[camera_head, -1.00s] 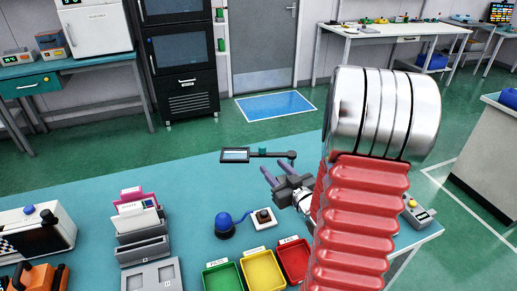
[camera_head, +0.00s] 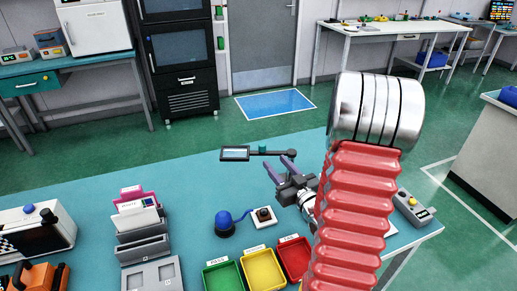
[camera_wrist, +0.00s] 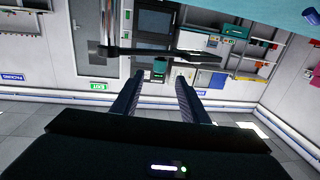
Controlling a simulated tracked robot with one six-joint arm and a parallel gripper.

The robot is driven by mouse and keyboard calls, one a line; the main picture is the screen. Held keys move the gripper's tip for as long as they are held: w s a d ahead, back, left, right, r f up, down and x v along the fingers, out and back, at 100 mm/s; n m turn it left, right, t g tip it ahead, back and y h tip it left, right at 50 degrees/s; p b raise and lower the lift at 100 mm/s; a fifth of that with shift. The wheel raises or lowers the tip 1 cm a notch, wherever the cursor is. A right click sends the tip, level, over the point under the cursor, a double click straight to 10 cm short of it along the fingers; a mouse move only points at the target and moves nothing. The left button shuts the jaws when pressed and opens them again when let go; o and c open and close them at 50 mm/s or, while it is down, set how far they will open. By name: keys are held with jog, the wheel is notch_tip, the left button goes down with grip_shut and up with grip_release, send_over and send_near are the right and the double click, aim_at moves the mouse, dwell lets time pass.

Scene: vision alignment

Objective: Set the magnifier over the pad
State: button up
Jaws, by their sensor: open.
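The magnifier (camera_head: 235,154) has a dark-framed rectangular lens at the left end of a thin dark arm with a green knob (camera_head: 262,149). It shows above the far part of the teal table. My gripper (camera_head: 277,162) is open and empty, its fingers pointing toward the magnifier's arm. In the wrist view, the dark arm (camera_wrist: 195,55) runs across beyond my fingertips (camera_wrist: 158,77). The green knob (camera_wrist: 159,67) lies in line with the gap between them; I see no clear contact. I cannot tell which surface is the pad; my arm hides part of the table.
On the teal table (camera_head: 100,205) stand a blue lamp (camera_head: 224,222), a black button on a white base (camera_head: 264,216), and green (camera_head: 222,277), yellow (camera_head: 263,268) and red (camera_head: 295,258) trays. A grey organizer (camera_head: 140,237) stands left. A small control box (camera_head: 411,206) is right of my arm.

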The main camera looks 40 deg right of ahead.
aim_at(264, 149)
jog(key=w, duration=0.3)
jog(key=w+d, duration=0.1)
jog(key=w, duration=0.7)
jog(key=shift+d, duration=0.25)
jog(key=shift+c, duration=0.4)
grip_shut()
